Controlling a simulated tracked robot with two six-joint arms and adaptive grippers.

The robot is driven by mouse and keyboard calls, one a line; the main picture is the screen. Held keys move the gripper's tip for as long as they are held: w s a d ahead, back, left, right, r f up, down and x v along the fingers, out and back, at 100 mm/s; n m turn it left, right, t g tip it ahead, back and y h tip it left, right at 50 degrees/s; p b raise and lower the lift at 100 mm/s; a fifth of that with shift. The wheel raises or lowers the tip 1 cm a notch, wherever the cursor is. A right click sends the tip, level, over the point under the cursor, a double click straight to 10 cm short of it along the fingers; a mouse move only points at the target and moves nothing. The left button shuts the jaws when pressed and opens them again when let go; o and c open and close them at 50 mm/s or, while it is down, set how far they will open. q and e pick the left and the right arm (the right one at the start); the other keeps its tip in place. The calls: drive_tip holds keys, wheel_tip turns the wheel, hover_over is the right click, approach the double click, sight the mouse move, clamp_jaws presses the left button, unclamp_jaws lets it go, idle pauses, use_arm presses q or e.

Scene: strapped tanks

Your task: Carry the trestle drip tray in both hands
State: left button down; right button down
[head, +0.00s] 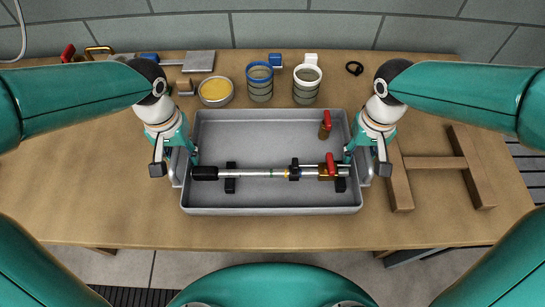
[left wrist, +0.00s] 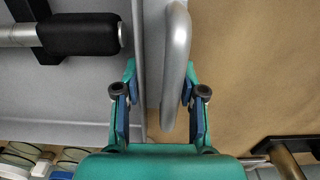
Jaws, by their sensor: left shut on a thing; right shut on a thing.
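The drip tray (head: 270,211) is a shallow grey tray with a looped handle at each short side, in the middle of the head view. My left gripper (head: 176,163) is shut on its left handle; in the left wrist view that metal handle (left wrist: 178,70) runs between the fingers. My right gripper (head: 366,163) is shut on its right handle, partly hiding it. A steel bar tool (head: 255,173) with a black grip lies across the tray on dark supports. A brass fitting with a red handle (head: 325,126) stands inside at the back right. I cannot tell whether the tray touches the table.
The wooden table (head: 300,232) is clear in front. Behind the tray stand a yellow-filled tin (head: 215,91), a blue-rimmed cup (head: 260,83) and a white-rimmed cup (head: 306,85). A wooden H-shaped frame (head: 435,163) lies at the right. A metal plate (head: 199,61) is at the back left.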

wheel_tip(320, 180, up, 10)
drive_tip(key=p, duration=0.9)
idle(0.4)
